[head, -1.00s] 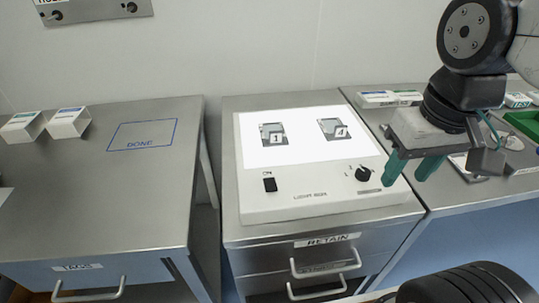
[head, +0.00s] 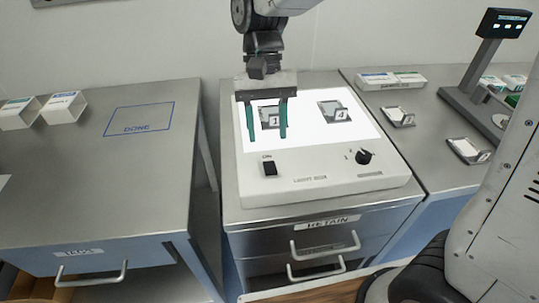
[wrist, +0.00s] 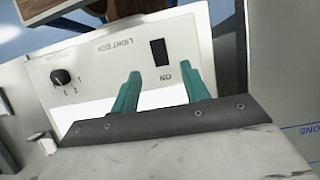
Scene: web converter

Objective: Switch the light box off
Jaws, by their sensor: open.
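The light box (head: 310,185) is a white, sloped box on the middle bench, with its top panel (head: 305,143) glowing white. A black round knob (head: 363,157) is at the front right. My gripper (head: 268,138) has two green fingers, parted and empty. It hangs over the left part of the glowing panel, behind the switch in the head view. In the wrist view the fingertips (wrist: 163,75) point towards the switch, which lies just beyond them.
Two numbered sample holders, 1 (head: 270,117) and 4 (head: 334,111), lie on the panel. The left bench has a DONE outline (head: 139,118) and white boxes (head: 63,107). The right bench holds more holders (head: 398,117) and a scale-like stand (head: 488,60).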

